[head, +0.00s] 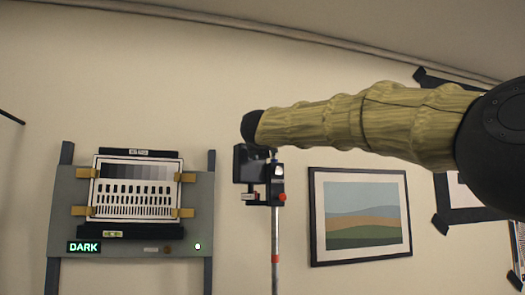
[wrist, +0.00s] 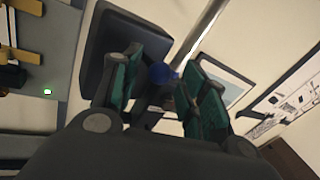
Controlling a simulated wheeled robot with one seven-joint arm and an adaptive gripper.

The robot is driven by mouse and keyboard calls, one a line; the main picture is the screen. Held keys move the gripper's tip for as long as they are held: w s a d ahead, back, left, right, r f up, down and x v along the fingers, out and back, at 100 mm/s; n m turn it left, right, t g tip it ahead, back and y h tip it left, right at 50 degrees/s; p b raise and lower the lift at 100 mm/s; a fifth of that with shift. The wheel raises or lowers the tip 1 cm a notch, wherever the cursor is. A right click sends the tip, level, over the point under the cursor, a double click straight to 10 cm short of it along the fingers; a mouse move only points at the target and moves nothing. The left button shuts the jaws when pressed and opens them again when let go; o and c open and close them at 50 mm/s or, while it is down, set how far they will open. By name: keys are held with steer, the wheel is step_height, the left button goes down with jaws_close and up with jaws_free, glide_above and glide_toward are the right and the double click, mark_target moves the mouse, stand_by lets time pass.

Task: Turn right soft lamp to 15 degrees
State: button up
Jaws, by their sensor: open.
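A dark lamp head (head: 250,165) sits on top of a silver pole (head: 275,240), which I take to be the right soft lamp. In the wrist view its black rounded panel (wrist: 108,48) fills the upper left, with the pole (wrist: 203,28) running up to the right. A blue round part (wrist: 160,74) shows between my fingers, apparently on the lamp's mount. My gripper (wrist: 160,88) is open, its green-padded fingers either side of the blue part; contact cannot be told. In the head view my arm's black end is just above the lamp and the fingers are not clear. The lamp's angle cannot be read.
A grey stand (head: 63,205) at left holds a test chart (head: 137,188) with yellow clips and a green "DARK" display (head: 84,247). A framed landscape picture (head: 360,215) hangs on the wall right of the pole. Black-taped sheets hang at far right.

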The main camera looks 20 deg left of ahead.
steer(key=shift+s, duration=0.2)
steer(key=v, duration=1.1)
steer(key=shift+s+d, duration=0.2)
steer(key=shift+s, duration=0.1)
